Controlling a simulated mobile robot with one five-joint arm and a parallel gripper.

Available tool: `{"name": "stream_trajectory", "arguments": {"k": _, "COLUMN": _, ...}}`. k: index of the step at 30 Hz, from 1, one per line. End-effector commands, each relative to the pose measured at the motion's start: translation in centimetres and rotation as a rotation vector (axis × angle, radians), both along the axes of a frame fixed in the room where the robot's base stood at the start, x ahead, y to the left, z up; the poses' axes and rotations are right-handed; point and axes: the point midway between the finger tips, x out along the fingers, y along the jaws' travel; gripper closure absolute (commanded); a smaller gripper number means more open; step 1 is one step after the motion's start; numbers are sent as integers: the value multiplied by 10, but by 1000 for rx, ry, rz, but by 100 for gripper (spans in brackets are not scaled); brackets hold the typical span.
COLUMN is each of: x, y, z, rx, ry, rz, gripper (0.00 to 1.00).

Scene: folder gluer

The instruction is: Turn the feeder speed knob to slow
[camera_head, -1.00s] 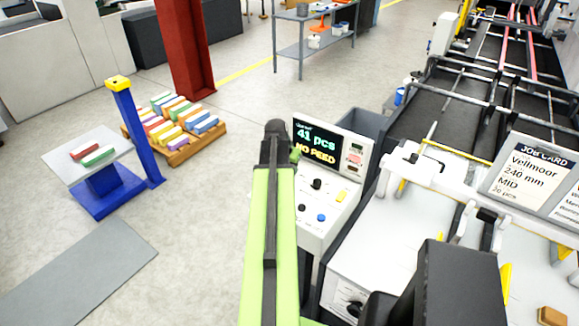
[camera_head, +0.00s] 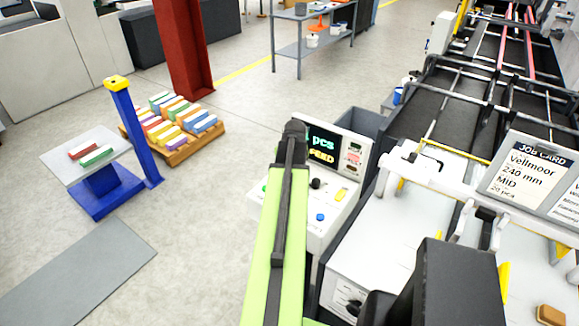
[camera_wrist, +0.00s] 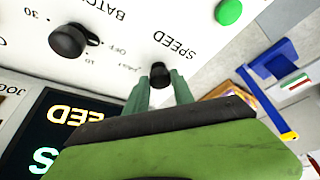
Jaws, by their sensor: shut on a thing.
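The black speed knob (camera_wrist: 160,72) sits on the white control panel (camera_wrist: 120,45), beside the printed word SPEED in the wrist view. My gripper (camera_wrist: 161,88) has its two green fingers on either side of this knob and is shut on it. The knob's pointer is too small to read, and the fingers cover part of the knob. In the head view my green arm reaches the panel (camera_head: 318,232) and hides the speed knob and my fingertips.
A second black knob (camera_wrist: 68,40), marked BATCH, and a green button (camera_wrist: 228,12) are near my gripper. The display (camera_head: 322,147) is partly covered by my arm. A blue button (camera_head: 320,217) and yellow switch (camera_head: 341,195) are lower on the panel.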

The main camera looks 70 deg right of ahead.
Motion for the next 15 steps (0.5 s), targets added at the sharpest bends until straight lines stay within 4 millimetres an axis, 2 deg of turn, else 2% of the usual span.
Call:
{"name": "stream_trajectory", "arguments": {"k": 14, "x": -3, "y": 1, "z": -1, "rx": 5, "ry": 8, "rz": 10, "gripper": 100}}
{"name": "stream_trajectory", "arguments": {"k": 15, "x": -3, "y": 1, "z": -1, "rx": 5, "ry": 8, "rz": 10, "gripper": 65}}
